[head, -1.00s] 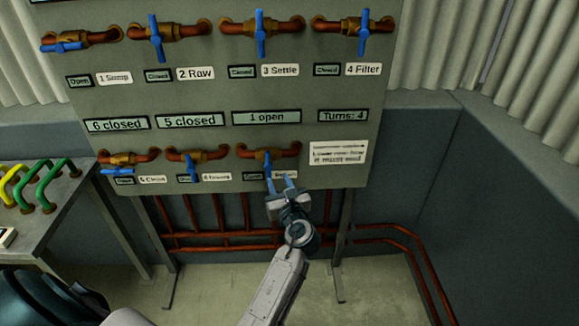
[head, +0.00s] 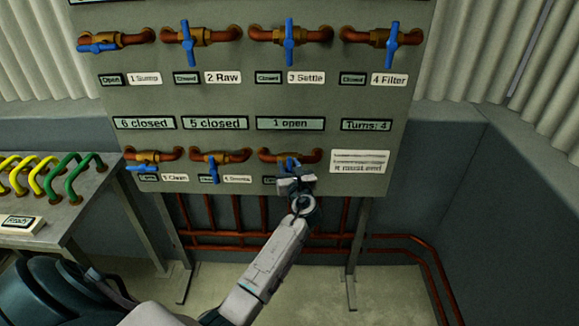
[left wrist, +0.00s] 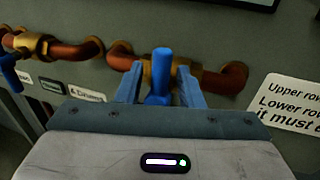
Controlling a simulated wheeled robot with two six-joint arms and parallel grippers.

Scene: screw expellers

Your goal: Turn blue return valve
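The third valve of the lower row on the panel has a blue handle (head: 290,162) on a copper pipe with a brass body. The gripper covers most of its label, so I cannot read it. My left gripper (head: 292,179) is right at this handle. In the left wrist view the blue handle (left wrist: 161,76) points toward me between the two blue fingers of my left gripper (left wrist: 160,88). The fingers stand apart, with a gap on each side of the handle. My right gripper is not in view.
The panel (head: 255,85) has an upper row of blue-handled valves and two more lower valves to the left. Displays read "6 closed", "5 closed", "1 open" and "Turns: 4". A bench (head: 75,215) with yellow and green handles stands left. Red pipes (head: 240,238) run below.

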